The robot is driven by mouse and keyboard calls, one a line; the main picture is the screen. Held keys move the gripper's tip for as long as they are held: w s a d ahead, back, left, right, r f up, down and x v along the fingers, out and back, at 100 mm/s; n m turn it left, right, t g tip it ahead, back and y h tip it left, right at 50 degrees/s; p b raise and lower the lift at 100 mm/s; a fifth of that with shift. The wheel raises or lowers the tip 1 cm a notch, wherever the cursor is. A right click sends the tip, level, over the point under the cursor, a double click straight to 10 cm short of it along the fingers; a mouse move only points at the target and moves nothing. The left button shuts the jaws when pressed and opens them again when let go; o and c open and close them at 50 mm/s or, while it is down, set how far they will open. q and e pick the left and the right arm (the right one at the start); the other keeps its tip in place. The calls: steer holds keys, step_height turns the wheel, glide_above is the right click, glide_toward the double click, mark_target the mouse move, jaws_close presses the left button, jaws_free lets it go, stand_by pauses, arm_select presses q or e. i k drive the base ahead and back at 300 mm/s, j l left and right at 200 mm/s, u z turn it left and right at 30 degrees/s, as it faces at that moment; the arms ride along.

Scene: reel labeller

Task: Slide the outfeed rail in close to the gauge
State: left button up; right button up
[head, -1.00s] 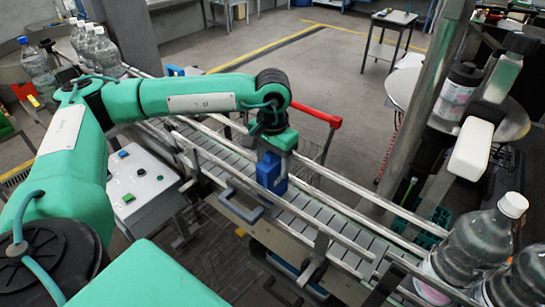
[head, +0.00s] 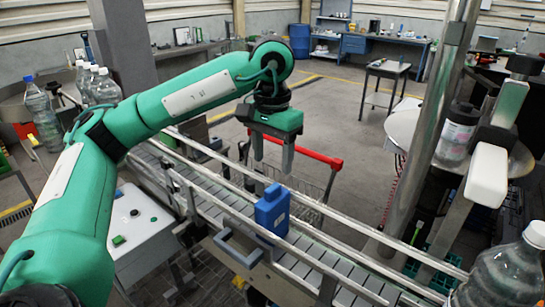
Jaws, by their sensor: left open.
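The blue gauge (head: 272,211), shaped like a small jug with a short neck, stands upright on the conveyor between its two side rails. A grey U-shaped handle (head: 236,252) sticks out on the near side, just left of the gauge, where the near outfeed rail runs. I cannot tell how wide the gap between rail and gauge is. My left gripper (head: 272,163) is open and empty, fingers pointing down, just above the gauge and apart from it. My right gripper is not in view.
A white control box (head: 135,232) with buttons stands left of the conveyor. A red-handled cart (head: 318,157) stands behind it. Clear bottles stand at the far left, and another bottle (head: 508,268) is at the lower right. A steel post (head: 440,130) rises at the right.

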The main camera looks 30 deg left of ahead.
mark_target(258, 250)
steer(key=k+j, duration=0.45)
steer(key=k, duration=0.15)
steer(key=k+j, duration=0.45)
steer(key=k, duration=0.15)
steer(key=k+j, duration=0.5)
steer(key=k, duration=0.1)
